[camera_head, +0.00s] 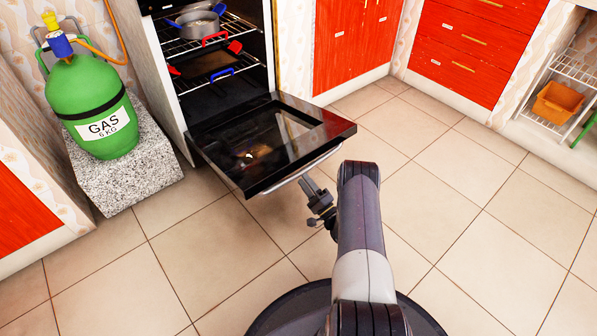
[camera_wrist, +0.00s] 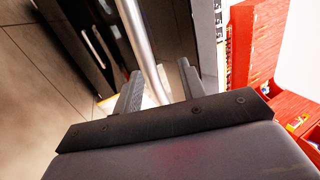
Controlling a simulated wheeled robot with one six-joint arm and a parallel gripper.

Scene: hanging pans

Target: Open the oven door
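The oven door (camera_head: 265,145) is folded down and lies roughly level in front of the oven, with its dark glass facing up. Its silver bar handle (camera_head: 326,157) runs along the outer edge. My gripper (camera_head: 306,181) is at this handle, near its middle. In the wrist view, the handle (camera_wrist: 140,42) runs down between the two fingers of my gripper (camera_wrist: 160,84). The fingers are apart, and the bar is nearer the left finger, with a gap to the right one. Whether the bar touches a finger is unclear.
The open oven (camera_head: 215,65) holds wire racks, a pot (camera_head: 199,22) and a dark tray (camera_head: 207,66). A green gas cylinder (camera_head: 95,105) stands on a stone block (camera_head: 150,165) to the left. Red cabinets (camera_head: 355,40) line the back. The tiled floor (camera_head: 470,215) at right is clear.

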